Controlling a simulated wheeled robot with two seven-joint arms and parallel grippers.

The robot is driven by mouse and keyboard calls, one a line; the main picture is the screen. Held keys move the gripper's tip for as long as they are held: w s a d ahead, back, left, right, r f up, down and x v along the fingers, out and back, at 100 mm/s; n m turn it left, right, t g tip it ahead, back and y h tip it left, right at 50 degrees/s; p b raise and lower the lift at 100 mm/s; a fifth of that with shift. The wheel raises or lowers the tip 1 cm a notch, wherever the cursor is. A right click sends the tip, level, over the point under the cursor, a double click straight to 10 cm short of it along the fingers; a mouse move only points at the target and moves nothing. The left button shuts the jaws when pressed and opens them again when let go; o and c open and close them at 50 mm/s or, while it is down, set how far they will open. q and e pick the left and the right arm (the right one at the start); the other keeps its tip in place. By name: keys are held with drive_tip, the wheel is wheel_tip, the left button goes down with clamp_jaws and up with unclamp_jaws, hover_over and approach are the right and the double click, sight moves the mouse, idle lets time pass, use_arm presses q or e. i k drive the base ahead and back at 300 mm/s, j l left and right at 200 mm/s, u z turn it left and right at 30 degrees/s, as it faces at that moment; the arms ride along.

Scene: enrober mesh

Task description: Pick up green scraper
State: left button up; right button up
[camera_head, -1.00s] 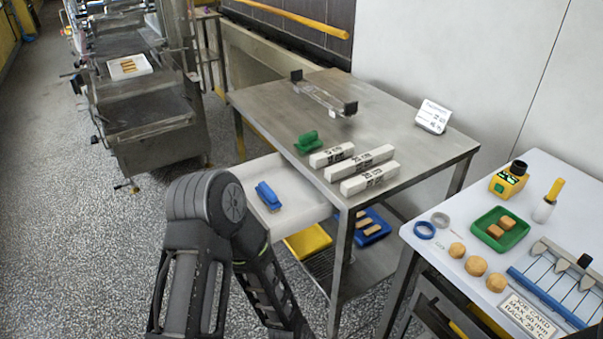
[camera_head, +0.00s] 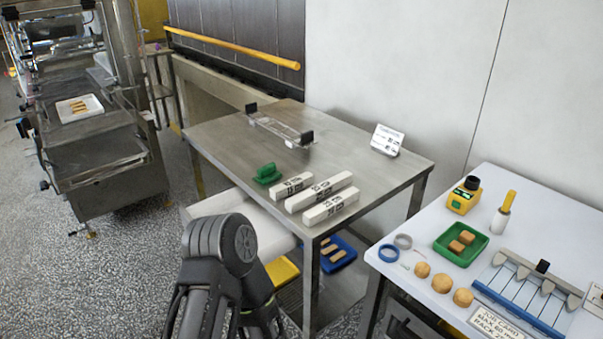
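The green scraper (camera_head: 268,173) lies on the steel table (camera_head: 340,147), near its left front edge and left of several white boxes. Part of one of my arms rises at the bottom centre, in front of the table and below the scraper in the picture. No gripper fingers show on it. Neither of my grippers is in view. Nothing touches the scraper except the table under it.
White boxes (camera_head: 330,206) with dark print lie right of the scraper. A clear rack (camera_head: 280,128) and a sign (camera_head: 387,139) stand farther back. A white table (camera_head: 490,228) at right holds a green tray (camera_head: 461,246). A yellow tray (camera_head: 281,271) sits below.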

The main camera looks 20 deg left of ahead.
sight(266, 175)
drive_tip(key=j+z, duration=0.25)
drive_tip(key=z, duration=0.15)
drive_tip(key=j+z, duration=0.25)
drive_tip(key=z, duration=0.2)
drive_tip(key=k+j+z, duration=0.1)
drive_tip(key=z, duration=0.3)
drive_tip(key=k+j+z, duration=0.15)
drive_tip(key=z, duration=0.25)
drive_tip(key=k+j+z, duration=0.45)
drive_tip(key=k+j, duration=0.8)
